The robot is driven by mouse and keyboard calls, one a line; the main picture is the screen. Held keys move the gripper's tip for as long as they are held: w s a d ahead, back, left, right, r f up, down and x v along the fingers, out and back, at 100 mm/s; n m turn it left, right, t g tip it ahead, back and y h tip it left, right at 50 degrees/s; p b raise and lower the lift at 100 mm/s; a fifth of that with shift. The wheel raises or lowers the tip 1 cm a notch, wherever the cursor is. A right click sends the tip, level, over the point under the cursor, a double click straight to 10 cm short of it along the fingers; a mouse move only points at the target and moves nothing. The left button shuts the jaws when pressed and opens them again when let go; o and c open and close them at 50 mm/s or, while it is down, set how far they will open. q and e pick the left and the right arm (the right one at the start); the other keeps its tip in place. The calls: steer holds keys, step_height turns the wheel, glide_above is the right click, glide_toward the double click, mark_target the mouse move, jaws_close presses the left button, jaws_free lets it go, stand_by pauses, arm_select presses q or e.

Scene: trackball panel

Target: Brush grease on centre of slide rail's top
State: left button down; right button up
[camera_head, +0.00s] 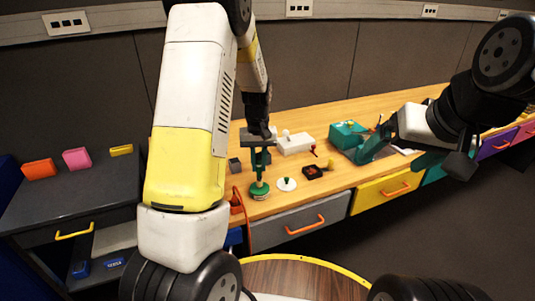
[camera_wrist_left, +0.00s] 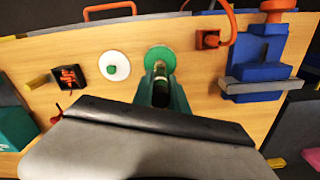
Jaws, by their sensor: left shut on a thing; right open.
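My left gripper (camera_head: 259,172) has teal fingers and reaches down to the bench, shut on a small upright piece with dark and light parts. That piece stands at a green round disc (camera_head: 260,191); the disc also shows in the left wrist view (camera_wrist_left: 160,55). The fingers hide most of the held piece, and I cannot tell if it is the brush. My right gripper (camera_head: 371,150) is open over the bench at the right. A blue block with a grey bar (camera_wrist_left: 255,87) is in the left wrist view; I cannot tell if the bar is the slide rail.
A white disc with a green knob (camera_head: 287,184) lies beside the green disc. A dark tray with red bits (camera_head: 313,173), a teal box (camera_head: 345,133) and a white block (camera_head: 295,143) are near. An orange-red piece (camera_wrist_left: 209,39) stands close to my left fingers.

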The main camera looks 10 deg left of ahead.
mark_target(259, 155)
arm_select(q)
steer(key=shift+f, duration=0.6)
stand_by(1.4)
steer(key=shift+r, duration=3.6)
steer(key=shift+s, duration=0.1)
